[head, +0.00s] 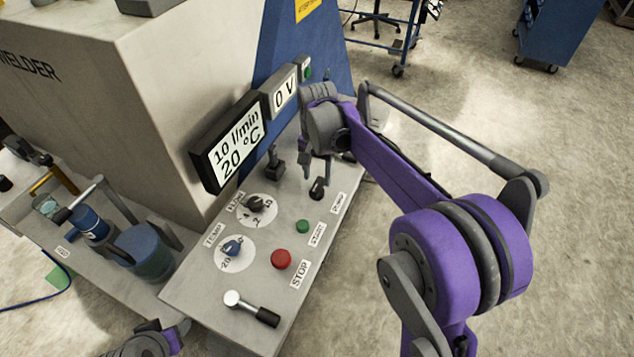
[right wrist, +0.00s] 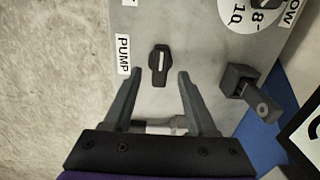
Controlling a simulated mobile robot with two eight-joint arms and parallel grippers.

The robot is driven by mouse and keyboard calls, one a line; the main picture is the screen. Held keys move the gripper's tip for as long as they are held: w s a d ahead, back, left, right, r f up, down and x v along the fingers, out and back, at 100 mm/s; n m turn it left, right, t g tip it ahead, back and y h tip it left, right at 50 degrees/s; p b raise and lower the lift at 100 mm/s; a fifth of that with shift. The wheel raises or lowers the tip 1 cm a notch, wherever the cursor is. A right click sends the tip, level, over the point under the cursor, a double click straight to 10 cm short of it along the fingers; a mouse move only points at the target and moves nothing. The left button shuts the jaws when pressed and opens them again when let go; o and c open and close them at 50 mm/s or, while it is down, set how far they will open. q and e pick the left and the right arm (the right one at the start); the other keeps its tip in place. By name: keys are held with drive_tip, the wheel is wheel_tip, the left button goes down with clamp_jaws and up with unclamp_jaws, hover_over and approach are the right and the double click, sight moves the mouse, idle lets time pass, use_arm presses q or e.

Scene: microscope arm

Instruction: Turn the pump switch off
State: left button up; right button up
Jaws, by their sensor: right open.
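The pump switch is a small black rotary knob on the grey control panel (head: 187,290), beside the PUMP label (head: 339,203). The pump switch (head: 317,188) shows just below the right gripper in the head view. My right gripper (head: 316,171) is open and points down at the panel. In the right wrist view the pump switch (right wrist: 159,64) sits between and slightly beyond the two open fingertips (right wrist: 159,74), its bar upright in the picture. I cannot tell whether the fingers touch it. My left gripper's fingers are not visible.
Nearby on the panel are a black lever (head: 275,166), a green START button (head: 302,227), a red STOP button (head: 281,259), a flow knob (head: 255,203) and a blue temperature knob (head: 232,247). The display (head: 232,148) reads 10 l/min, 20 °C. Another display (head: 284,93) reads 0 V.

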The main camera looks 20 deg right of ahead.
sight(317, 184)
drive_tip(key=shift+f, duration=1.8)
clamp_jaws()
